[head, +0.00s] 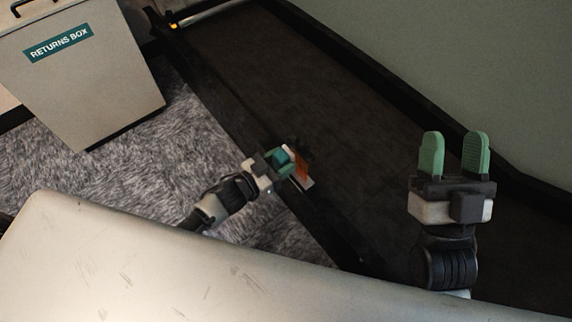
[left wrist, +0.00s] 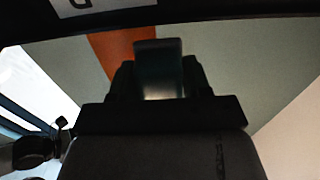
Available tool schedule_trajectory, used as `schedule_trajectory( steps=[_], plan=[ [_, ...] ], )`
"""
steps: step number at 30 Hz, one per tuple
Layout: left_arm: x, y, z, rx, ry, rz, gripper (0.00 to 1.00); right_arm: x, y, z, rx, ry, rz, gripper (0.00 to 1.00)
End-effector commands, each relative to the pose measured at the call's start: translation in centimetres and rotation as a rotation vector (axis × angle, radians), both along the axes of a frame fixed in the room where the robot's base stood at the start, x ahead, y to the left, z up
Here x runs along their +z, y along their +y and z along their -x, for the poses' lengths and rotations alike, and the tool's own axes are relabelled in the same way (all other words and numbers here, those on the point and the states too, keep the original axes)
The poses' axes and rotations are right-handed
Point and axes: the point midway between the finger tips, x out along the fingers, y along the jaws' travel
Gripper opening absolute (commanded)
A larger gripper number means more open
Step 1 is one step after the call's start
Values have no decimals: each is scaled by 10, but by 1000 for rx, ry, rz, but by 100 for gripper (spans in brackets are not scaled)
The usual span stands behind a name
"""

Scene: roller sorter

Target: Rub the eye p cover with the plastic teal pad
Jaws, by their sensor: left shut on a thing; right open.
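My left gripper (head: 289,158) is shut on a small teal block (head: 280,157), which looks like the plastic teal pad. It is at the belt's near-left edge. An orange plate with a white edge (head: 302,168) stands right at the fingertips; I cannot tell whether it is the eye p cover or whether the pad touches it. In the left wrist view, the dark left gripper (left wrist: 160,65) covers the middle, an orange band (left wrist: 118,48) shows behind it, and part of a white label with a cut-off letter (left wrist: 85,6) is at the top. My right gripper (head: 454,155) is open and empty over the belt.
A dark conveyor belt (head: 240,55) with black side rails runs from upper left to lower right. A returns box (head: 110,85) stands at the upper left on grey carpet (head: 130,160). A pale surface (head: 120,270) fills the lower left. The belt's far part is clear.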

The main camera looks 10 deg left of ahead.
Motion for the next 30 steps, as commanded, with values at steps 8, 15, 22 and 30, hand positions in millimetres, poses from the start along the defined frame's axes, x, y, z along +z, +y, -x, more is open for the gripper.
schedule_trajectory(
  steps=[8,15,22,30],
  plan=[
    [1,0,0,0,-2,3,29,0,0,0,-1,5,1,51],
    [2,11,15,0,1,1,29,-17,0,-13,-8,184,52,51],
    [1,24,31,0,1,0,29,-37,-1,-23,-20,364,102,51],
    [1,36,46,-1,0,1,29,-60,-4,-28,-30,538,150,51]
  ],
)
